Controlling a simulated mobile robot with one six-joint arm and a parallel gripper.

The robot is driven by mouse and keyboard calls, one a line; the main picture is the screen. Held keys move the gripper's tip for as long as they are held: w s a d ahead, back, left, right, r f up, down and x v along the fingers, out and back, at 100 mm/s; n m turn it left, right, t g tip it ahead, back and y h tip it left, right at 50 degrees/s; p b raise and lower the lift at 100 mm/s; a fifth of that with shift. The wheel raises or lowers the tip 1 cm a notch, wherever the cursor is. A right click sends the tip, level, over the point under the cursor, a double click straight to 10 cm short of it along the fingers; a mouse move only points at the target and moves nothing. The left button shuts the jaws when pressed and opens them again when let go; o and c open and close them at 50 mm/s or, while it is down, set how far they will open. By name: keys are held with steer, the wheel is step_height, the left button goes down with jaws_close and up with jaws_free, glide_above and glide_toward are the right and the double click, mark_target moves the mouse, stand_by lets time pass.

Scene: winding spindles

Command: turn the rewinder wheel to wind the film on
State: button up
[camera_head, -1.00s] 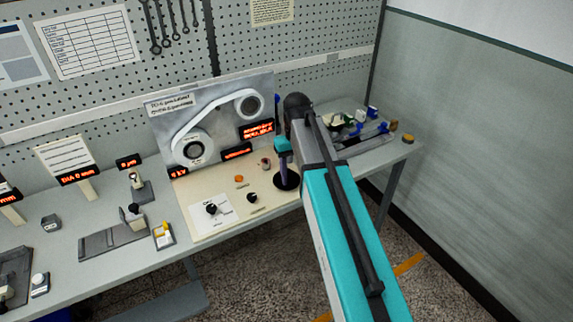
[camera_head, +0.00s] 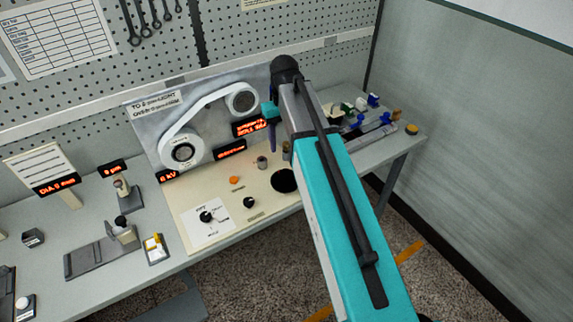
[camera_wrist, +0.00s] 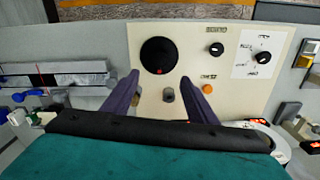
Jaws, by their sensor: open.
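The black wheel (camera_head: 285,181) lies on the cream panel, partly beside my arm in the head view. In the head view my gripper (camera_head: 272,148) is above the panel, apart from the wheel.
A short grey post (camera_wrist: 168,95) shows between my fingers in the wrist view. An orange button (camera_head: 235,180), a black knob (camera_head: 249,202) and a dial on a white label (camera_head: 208,222) share the panel. A tray of small parts (camera_head: 365,130) is at right. Red-lit displays stand around.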

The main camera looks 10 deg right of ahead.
mark_target(285, 173)
steer(key=shift+s+r, duration=0.1)
steer(key=shift+d+f+b, duration=0.1)
steer(key=shift+f+b, duration=4.45)
steer(key=shift+f, duration=2.4)
steer(key=c, duration=1.1)
